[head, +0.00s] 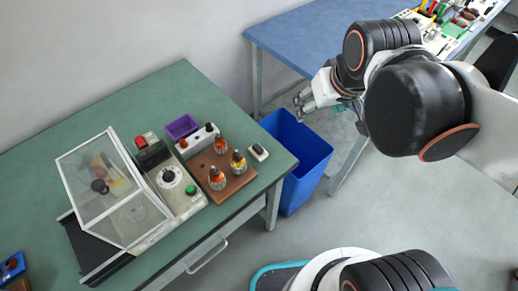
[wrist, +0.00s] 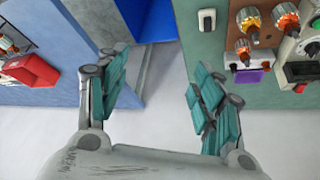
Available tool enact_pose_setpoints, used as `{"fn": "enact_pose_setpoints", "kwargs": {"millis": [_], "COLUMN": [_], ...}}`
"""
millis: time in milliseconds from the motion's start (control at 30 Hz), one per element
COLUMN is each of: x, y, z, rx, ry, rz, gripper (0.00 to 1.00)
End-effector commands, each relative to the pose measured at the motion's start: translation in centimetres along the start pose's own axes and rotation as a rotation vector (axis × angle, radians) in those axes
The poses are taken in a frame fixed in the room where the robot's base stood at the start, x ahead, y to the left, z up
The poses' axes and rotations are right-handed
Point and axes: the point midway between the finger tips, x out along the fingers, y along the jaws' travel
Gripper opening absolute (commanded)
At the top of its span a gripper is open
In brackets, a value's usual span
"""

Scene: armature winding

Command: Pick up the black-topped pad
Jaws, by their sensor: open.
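The black-topped pad (head: 258,152) is a small white block with a dark top. It lies on the green table near its right edge, beside the brown wooden board. In the wrist view the pad (wrist: 207,20) is at the top, beyond my right finger and off to the right of the gap between my fingers. My gripper (head: 303,103) is open and empty, up in the air near the blue bin, to the right of and apart from the pad. In the wrist view my gripper (wrist: 155,85) shows its teal finger pads spread wide.
The wooden board (head: 235,186) holds several copper-wound armatures, with a purple tray (head: 182,127) and a winding machine (head: 170,178) to its left. A blue bin (head: 307,150) stands on the floor by the table. A blue table (head: 300,38) is behind. A red bin (wrist: 30,71) shows in the wrist view.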

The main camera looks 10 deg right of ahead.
Motion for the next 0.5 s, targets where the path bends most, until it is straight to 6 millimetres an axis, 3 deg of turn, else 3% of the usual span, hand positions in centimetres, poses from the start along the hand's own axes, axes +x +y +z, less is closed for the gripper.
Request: {"fn": "enact_pose_setpoints", "kwargs": {"millis": [200, 500], "x": [1.5, 5.7], "y": [-1.7, -4.8], "z": [-3.6, -6.8], "rx": [-0.089, -0.217], "ry": [-0.105, -0.257], "rz": [-0.028, -0.068], "gripper": [0.61, 0.61]}}
